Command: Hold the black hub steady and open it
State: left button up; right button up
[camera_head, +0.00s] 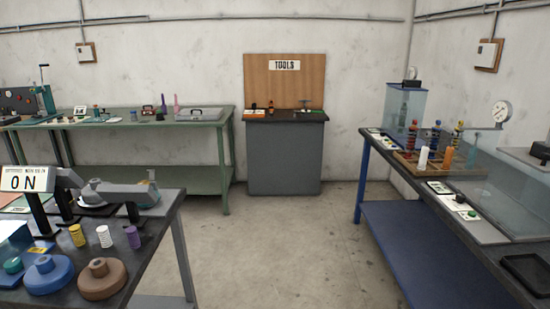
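I cannot pick out a black hub for certain in this view. On the near left table, a blue round flanged piece (49,274) and a brown round flanged piece (103,279) stand side by side at the front. Behind them stand small yellow (77,235), white (104,236) and purple (133,237) coil-like cylinders.
The near left table also bears an "ON" sign (25,179) and grey lever-like apparatus (112,194). A green bench (224,120), a grey cabinet (284,160) under a "TOOLS" board (285,87) and a blue-framed bench (400,235) stand around open floor (290,250).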

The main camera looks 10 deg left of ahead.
aim_at(159, 116)
jog(key=i+u, duration=0.1)
jog(key=i, duration=0.7)
jog(key=i+u, duration=0.1)
jog(key=i, duration=0.75)
jog(key=i+l+u, duration=0.1)
jog(key=i, duration=0.7)
jog(key=i+u, duration=0.15)
jog(key=i, duration=0.35)
jog(key=i+l+u, duration=0.15)
jog(key=i, duration=0.3)
jog(key=i+l+u, duration=0.15)
jog(key=i, duration=0.3)
jog(key=i+l+u, duration=0.1)
jog(key=i, duration=0.4)
jog(key=i+j+u, duration=0.2)
jog(key=u, duration=0.25)
jog(key=i+u, duration=0.95)
jog(key=i+l+u, duration=0.15)
jog(key=u, duration=0.3)
jog(key=i, duration=0.05)
